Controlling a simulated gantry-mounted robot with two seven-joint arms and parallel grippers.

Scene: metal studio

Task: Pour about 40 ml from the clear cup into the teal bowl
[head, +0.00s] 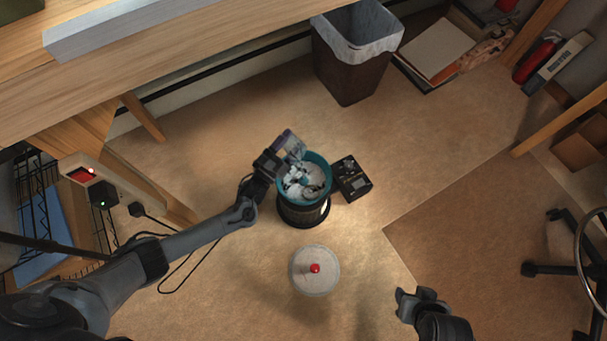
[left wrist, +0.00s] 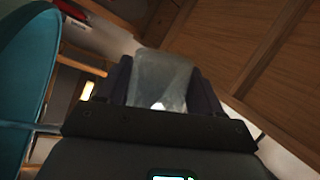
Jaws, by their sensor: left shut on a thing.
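The teal bowl (head: 327,167) sits on a dark round stand (head: 303,213) in the middle of the head view. White and dark patches show inside it; I cannot tell if they are contents or reflections. My left gripper (head: 282,158) is at the bowl's upper left rim, shut on the clear cup (head: 293,143). The cup also shows between the fingers in the left wrist view (left wrist: 162,78), with the bowl (left wrist: 28,75) close on the left. The cup appears tilted by the rim; no stream is visible. My right gripper (head: 418,295) is low right, away from the bowl, with no object visible in it.
A black box (head: 352,179) stands right beside the bowl. A pale round disc with a red knob (head: 315,268) lies below it. A lined waste bin (head: 352,75) stands at the back. A wooden bench (head: 150,75) spans the upper left. Floor between is clear.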

